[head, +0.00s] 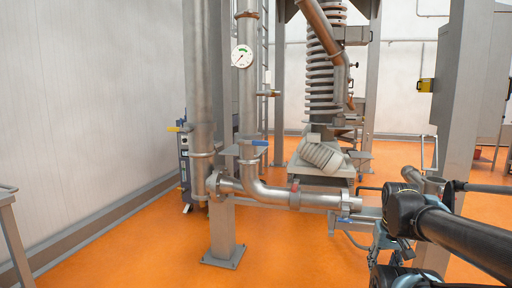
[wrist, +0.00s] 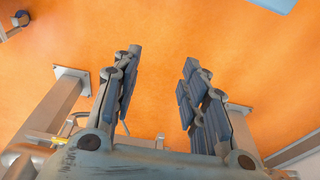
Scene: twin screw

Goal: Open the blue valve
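The blue valve handle (head: 254,142) is a small lever on the vertical steel pipe in the middle of the head view, below the pressure gauge. It lies roughly level, pointing right. My gripper (wrist: 160,78) is open in the wrist view, its two padded fingers apart with only orange floor between them. I cannot make out the fingers in the head view, where my dark arm shows at the lower right, apart from the valve. I cannot identify the blue valve for sure in the wrist view.
A pressure gauge (head: 241,56) sits above the valve. A yellow handle (head: 179,129) is left of the thick pipe, and a curved pipe (head: 262,193) runs below. A grey post (head: 222,232) stands on the floor. Orange floor (head: 130,255) is clear at front left.

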